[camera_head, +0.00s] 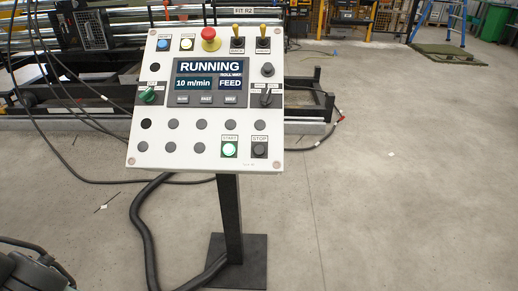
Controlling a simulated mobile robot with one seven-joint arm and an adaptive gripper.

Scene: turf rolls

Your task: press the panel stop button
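The control panel (155,113) is a white plate tilted on a dark post, in the left-centre of the head view. The screen (209,82) reads RUNNING, 10 m/min, FEED. A dark jointed part, probably of my arm, shows at the lower left corner. My gripper's fingers cannot be made out, and nothing covers the stop button.
A red emergency knob (210,38) on a yellow base and two yellow-tipped toggles sit along the panel's top. A green selector (149,96) is at its left. Black cables (146,230) run down to the floor. A machine frame stands behind. The floor (400,210) at right is clear.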

